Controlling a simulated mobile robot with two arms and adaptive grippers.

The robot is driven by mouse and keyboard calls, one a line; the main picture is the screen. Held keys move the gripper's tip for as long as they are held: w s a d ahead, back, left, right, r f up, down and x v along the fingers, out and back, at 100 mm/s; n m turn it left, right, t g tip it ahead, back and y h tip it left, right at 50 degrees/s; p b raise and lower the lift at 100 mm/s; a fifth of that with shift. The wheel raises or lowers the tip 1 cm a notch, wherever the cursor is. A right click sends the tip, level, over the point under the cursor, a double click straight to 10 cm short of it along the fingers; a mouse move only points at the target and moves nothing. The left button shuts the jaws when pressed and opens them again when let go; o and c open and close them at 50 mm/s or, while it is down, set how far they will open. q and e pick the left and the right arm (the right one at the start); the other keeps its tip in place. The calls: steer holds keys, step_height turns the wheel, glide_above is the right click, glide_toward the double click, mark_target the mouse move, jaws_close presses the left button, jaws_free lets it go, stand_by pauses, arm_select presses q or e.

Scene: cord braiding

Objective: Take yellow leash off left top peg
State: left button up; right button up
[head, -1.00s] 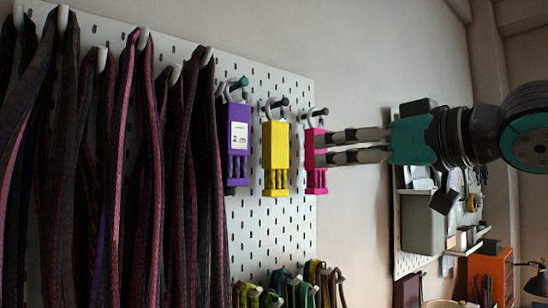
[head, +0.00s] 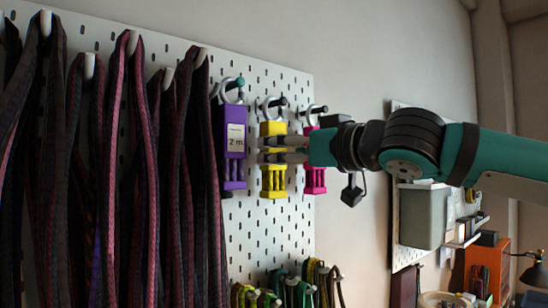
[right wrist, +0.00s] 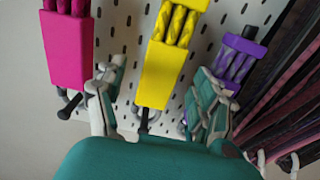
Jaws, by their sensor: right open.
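The yellow leash (head: 274,180) hangs as a block-shaped bundle by a white ring on a black peg (head: 281,102) of the pegboard. It hangs between a purple leash and a pink one. My right gripper (head: 270,150) reaches in from the right, its fingers across the yellow leash's middle in the head view. In the right wrist view, which is turned over, the yellow leash (right wrist: 165,65) lies between the two spread fingers, and I see no grip on it. My left gripper is out of view.
The purple leash (head: 230,150), labelled 2 m, hangs close on the left, and the pink leash (head: 314,180) close on the right. Several dark, reddish straps (head: 120,170) fill the board's left side. Green loops (head: 300,290) hang below. The board (head: 255,235) under the yellow leash is bare.

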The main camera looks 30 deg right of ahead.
mark_target(278, 151)
steer(key=w, duration=0.4)
steer(key=shift+w+a+f, duration=0.1)
steer(key=shift+w+a, duration=0.05)
steer(key=shift+a, duration=0.15)
steer(key=shift+s+d, duration=0.1)
steer(key=shift+s, duration=0.15)
steer(key=c, duration=0.4)
steer(key=shift+w, duration=0.1)
steer(key=c, duration=0.9)
steer(key=shift+c, duration=0.4)
